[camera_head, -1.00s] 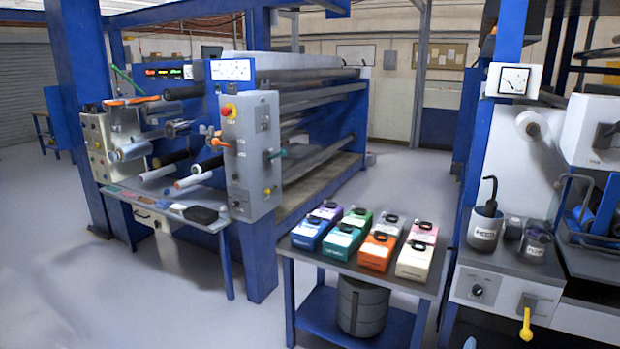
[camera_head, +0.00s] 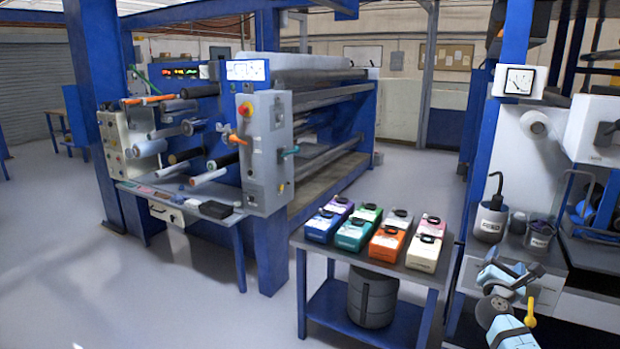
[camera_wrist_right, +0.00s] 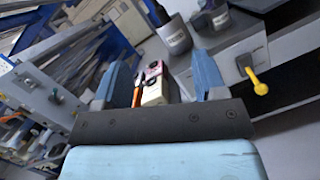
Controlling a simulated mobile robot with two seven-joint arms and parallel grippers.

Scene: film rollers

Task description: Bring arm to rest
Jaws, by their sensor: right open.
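My right gripper (camera_head: 522,276) is at the lower right of the head view, in front of the grey counter with the yellow-handled valve. Its light blue arm comes up from the bottom edge. In the right wrist view, its two blue fingers (camera_wrist_right: 162,82) stand apart with nothing held between them. The orange and white boxes show beyond the gap, some distance away. My left arm and gripper are not in view.
A table (camera_head: 420,275) with several coloured boxes (camera_head: 372,236) stands left of my right gripper. A large roller machine (camera_head: 265,150) stands behind; floor at left is clear.

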